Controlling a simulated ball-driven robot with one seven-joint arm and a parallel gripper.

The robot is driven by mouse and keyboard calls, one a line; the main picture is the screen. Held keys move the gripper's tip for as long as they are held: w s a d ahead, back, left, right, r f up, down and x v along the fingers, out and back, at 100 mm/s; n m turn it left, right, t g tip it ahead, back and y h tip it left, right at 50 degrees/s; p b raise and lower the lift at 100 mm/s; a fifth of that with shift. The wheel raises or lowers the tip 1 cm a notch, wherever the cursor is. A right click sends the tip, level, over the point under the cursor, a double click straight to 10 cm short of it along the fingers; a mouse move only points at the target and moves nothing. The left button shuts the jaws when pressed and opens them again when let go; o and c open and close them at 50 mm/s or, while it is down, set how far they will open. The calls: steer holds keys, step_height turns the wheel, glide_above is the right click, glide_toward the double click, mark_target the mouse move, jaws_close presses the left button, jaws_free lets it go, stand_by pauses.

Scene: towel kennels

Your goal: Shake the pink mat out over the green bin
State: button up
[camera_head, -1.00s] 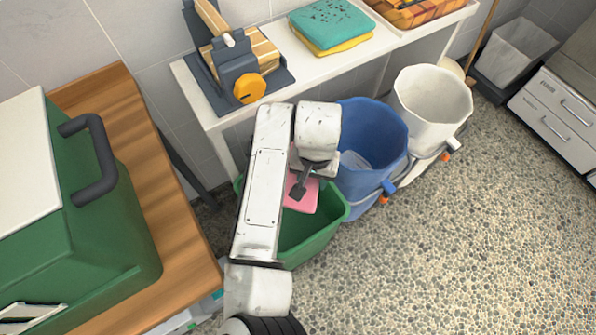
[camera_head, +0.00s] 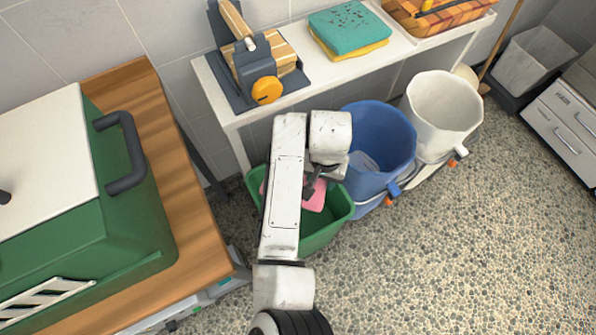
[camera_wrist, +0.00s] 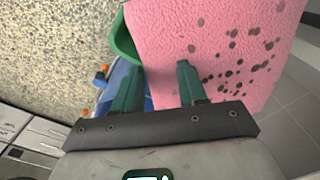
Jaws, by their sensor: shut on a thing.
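The pink mat (camera_head: 316,197) hangs from my gripper (camera_head: 314,186) over the green bin (camera_head: 326,232). My arm covers much of the mat and part of the bin. A little pink also shows left of the arm, at the bin's back left. In the wrist view the mat (camera_wrist: 225,40) is large, with many dark specks on its face. It lies behind and beside the right finger of my gripper (camera_wrist: 158,85), which is shut on it. A strip of the green bin (camera_wrist: 123,38) shows at the mat's left edge.
A blue bucket (camera_head: 378,145) stands right beside the green bin, with a white bucket (camera_head: 440,110) beyond. A white shelf (camera_head: 345,68) with folded towels (camera_head: 348,28) is behind. A wooden table (camera_head: 160,160) bearing a green box (camera_head: 125,225) is left. Speckled floor is clear at right.

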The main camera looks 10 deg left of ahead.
step_height(320, 180, up, 8)
steer(key=p, duration=0.7)
steer(key=shift+f+p, duration=0.25)
steer(key=shift+p, duration=0.1)
step_height(320, 180, down, 8)
steer(key=b, duration=0.4)
steer(key=shift+r, duration=0.25)
step_height(320, 180, up, 8)
steer(key=p, duration=0.8)
steer(key=shift+f, duration=0.25)
step_height(320, 180, down, 7)
steer(key=b, duration=0.4)
steer(key=shift+f, duration=0.2)
step_height(320, 180, up, 7)
steer(key=p, duration=0.7)
steer(key=shift+r+p, duration=0.2)
steer(key=shift+p, duration=0.15)
step_height(320, 180, down, 8)
steer(key=b, duration=0.5)
steer(key=shift+r, duration=0.35)
